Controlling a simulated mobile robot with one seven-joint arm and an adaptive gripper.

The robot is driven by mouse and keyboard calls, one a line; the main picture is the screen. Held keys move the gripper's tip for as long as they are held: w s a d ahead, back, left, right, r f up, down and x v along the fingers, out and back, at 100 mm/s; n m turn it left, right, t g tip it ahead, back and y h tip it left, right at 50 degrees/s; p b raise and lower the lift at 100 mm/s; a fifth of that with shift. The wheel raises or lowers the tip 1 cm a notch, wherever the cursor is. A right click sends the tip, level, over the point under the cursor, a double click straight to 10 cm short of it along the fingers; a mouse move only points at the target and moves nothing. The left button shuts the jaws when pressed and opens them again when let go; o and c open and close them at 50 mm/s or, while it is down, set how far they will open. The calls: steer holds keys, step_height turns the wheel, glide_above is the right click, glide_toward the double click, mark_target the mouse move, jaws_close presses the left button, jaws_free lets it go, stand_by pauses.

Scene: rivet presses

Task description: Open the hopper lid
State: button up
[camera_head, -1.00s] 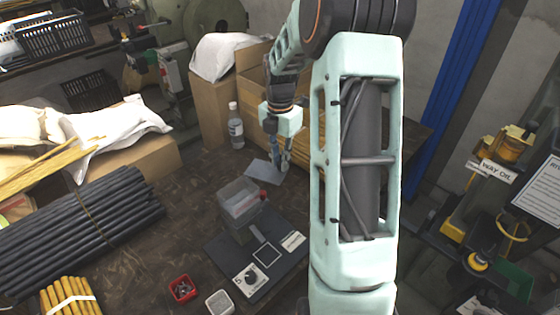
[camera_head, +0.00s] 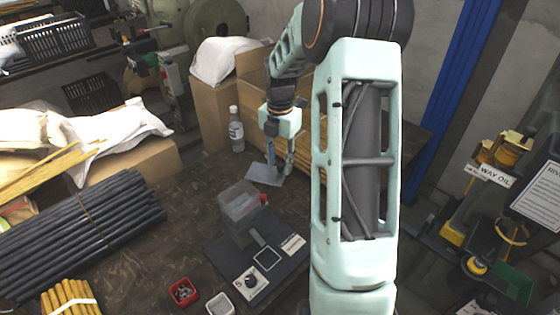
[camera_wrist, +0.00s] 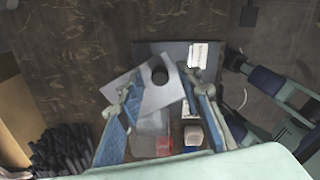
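The hopper (camera_head: 236,207) is a clear box on the dark press base (camera_head: 222,256), and its top looks uncovered in the head view. A flat grey plate, apparently the lid (camera_head: 260,177), is apart from it, just behind on the bench side. My gripper (camera_head: 280,169) points down at the plate's right end. In the wrist view, the plate (camera_wrist: 144,98) lies across the space between my spread fingers (camera_wrist: 162,88). A dark round spot on it could be a knob or a hole. My fingers look open; whether either touches the plate is unclear.
A red bin (camera_head: 183,291) and a pale bin (camera_head: 220,303) stand before the press. A bottle (camera_head: 236,130) and cardboard boxes (camera_head: 210,105) stand behind. Dark rods (camera_head: 80,225) lie left. Bare bench shows between the rods and the press.

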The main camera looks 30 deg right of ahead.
steer(key=shift+r, duration=0.1)
step_height(320, 180, up, 12)
stand_by(0.5)
steer(key=shift+d, duration=0.1)
stand_by(0.4)
